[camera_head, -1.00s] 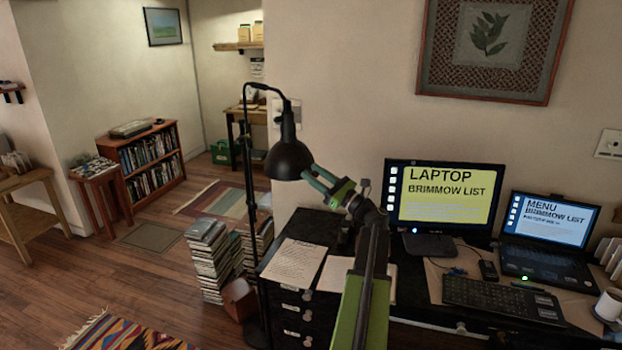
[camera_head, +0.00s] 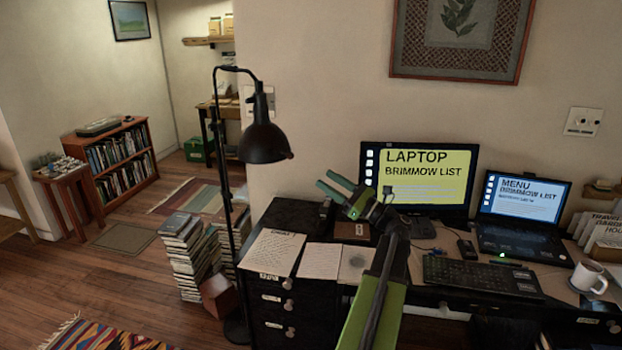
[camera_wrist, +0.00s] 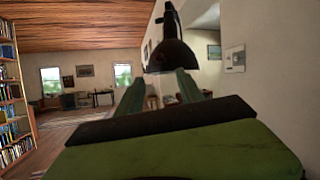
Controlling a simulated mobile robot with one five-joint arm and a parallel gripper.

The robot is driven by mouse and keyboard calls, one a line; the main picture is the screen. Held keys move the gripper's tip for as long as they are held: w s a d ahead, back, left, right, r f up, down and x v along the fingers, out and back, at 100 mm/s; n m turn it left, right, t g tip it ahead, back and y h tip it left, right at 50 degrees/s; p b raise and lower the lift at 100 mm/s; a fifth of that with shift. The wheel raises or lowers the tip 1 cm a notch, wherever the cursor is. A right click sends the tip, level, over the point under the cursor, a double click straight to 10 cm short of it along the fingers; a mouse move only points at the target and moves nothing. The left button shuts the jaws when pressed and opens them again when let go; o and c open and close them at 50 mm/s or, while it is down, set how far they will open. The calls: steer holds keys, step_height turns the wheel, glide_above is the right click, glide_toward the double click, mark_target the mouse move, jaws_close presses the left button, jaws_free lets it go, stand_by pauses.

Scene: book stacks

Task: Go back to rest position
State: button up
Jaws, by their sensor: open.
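My gripper (camera_head: 328,182) is open and empty in the head view, raised above the black desk beside the monitor's left edge. Its green fingers point left, toward the black floor lamp (camera_head: 265,142). The fingertips are apart from the lamp shade in that view. In the wrist view my gripper (camera_wrist: 160,80) shows two parted green fingers with nothing between them. The lamp shade (camera_wrist: 172,55) appears beyond the fingers there, and how far off it is I cannot tell.
The monitor (camera_head: 420,180) and laptop (camera_head: 525,208) stand on the desk, with a keyboard (camera_head: 480,277) and white mug (camera_head: 589,277). Papers (camera_head: 320,260) lie on the drawer unit. Book stacks (camera_head: 183,258) stand on the floor left of the lamp. Open floor lies further left.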

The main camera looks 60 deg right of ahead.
steer(key=shift+v, duration=1.2)
